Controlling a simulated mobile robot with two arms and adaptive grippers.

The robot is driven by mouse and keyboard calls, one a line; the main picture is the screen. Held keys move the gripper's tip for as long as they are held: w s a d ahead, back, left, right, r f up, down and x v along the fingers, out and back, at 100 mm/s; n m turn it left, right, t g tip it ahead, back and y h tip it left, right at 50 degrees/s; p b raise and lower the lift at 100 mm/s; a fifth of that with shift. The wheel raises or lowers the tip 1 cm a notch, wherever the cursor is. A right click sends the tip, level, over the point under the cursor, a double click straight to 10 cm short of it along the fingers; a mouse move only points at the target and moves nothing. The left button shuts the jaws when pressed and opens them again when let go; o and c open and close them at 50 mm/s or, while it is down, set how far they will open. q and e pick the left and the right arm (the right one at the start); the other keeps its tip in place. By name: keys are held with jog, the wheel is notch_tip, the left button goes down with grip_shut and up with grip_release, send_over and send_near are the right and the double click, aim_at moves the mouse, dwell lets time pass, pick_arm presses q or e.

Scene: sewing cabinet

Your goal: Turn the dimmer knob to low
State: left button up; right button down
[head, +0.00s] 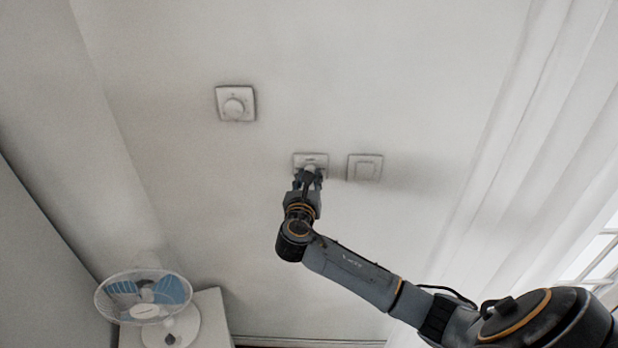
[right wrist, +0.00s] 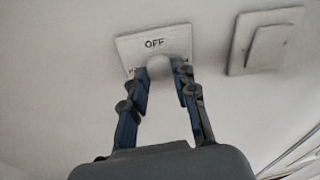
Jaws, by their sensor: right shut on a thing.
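The dimmer plate (head: 310,158) is a white square on the wall in the middle of the head view. In the right wrist view the plate (right wrist: 165,41) carries the word OFF at its top, with other lettering partly hidden by the fingers. The dimmer knob (right wrist: 160,66) is pale and round and sits between the fingertips. My right gripper (head: 309,176) is at the plate, with its fingers shut on the knob; the right wrist view also shows this gripper (right wrist: 161,75). The knob's pointer cannot be made out. My left gripper is not in view.
A flat rocker switch (head: 364,168) is just right of the dimmer, close to the gripper. A fan (head: 145,297) stands on a white cabinet (head: 212,318) at lower left. A curtain (head: 540,130) hangs at right.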

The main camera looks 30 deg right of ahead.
jog(key=n, duration=0.4)
jog(key=n+h, duration=0.1)
jog(key=n, duration=0.3)
jog(key=shift+f+n+t, duration=0.15)
jog(key=shift+n+t, duration=0.15)
jog(key=shift+n, duration=0.1)
dwell(0.5)
jog(key=c, duration=1)
grip_release()
jog(key=shift+c, duration=0.2)
jog(key=v, duration=1.2)
